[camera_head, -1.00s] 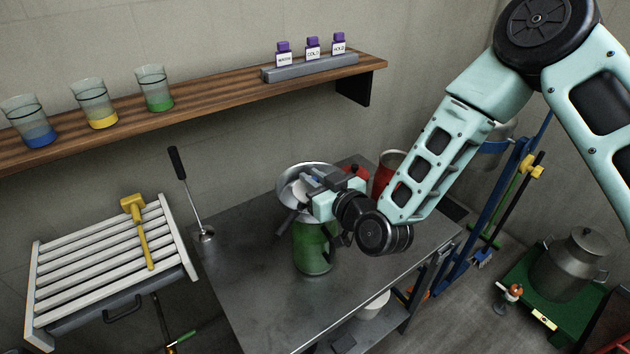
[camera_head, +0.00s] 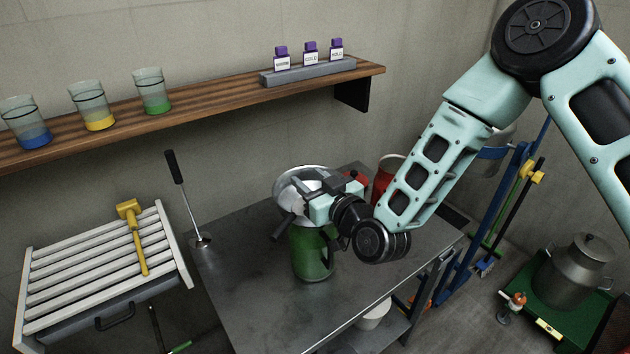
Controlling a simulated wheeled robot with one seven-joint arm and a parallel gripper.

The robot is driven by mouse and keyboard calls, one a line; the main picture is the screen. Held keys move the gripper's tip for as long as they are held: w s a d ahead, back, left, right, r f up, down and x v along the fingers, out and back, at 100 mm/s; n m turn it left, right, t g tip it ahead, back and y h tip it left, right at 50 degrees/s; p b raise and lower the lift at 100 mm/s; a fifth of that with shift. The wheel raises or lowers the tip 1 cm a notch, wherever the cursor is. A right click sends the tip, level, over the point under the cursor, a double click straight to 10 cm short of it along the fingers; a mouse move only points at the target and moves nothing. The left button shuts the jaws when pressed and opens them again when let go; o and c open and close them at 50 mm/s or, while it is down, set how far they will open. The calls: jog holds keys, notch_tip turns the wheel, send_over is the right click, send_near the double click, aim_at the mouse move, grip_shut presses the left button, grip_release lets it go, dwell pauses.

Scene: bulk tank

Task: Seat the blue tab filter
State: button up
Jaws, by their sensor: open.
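No blue tab filter can be made out in the head view. A glass on the shelf holds something blue at its bottom (camera_head: 34,138); I cannot tell if that is related. My gripper (camera_head: 290,222) is open over the metal table (camera_head: 235,275). It is at a round metal bowl or funnel (camera_head: 302,174) with something white in it, above a green jug (camera_head: 312,255). My gripper and wrist hide part of the bowl and the jug's top. I cannot tell whether the fingers touch either.
A yellow-banded glass (camera_head: 93,107) and a green-banded glass (camera_head: 152,92) stand on the wooden shelf (camera_head: 215,97). Purple-capped bottles (camera_head: 310,55) stand at its right. A red bucket (camera_head: 385,180) is behind my wrist. A yellow mallet (camera_head: 135,235) lies on the slatted rack. The table's left front is clear.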

jog(key=shift+g+h, duration=0.4)
jog(key=shift+g, duration=0.1)
jog(key=f, duration=0.1)
jog(key=s+f, duration=0.1)
jog(key=f, duration=0.3)
jog(key=shift+s+d, duration=0.15)
jog(key=shift+d, duration=0.25)
jog(key=b+v, duration=0.2)
jog(key=v, duration=0.1)
jog(key=shift+s+d, duration=0.15)
jog(key=shift+s, duration=0.15)
jog(key=s+d+r+t+p, duration=0.1)
jog(key=s+d+r+p, duration=0.4)
jog(key=s+p, duration=0.5)
jog(key=shift+d+r+y+p, duration=0.15)
jog(key=shift+d+y+p, duration=0.25)
jog(key=shift+d+p, duration=0.45)
jog(key=shift+d, duration=0.1)
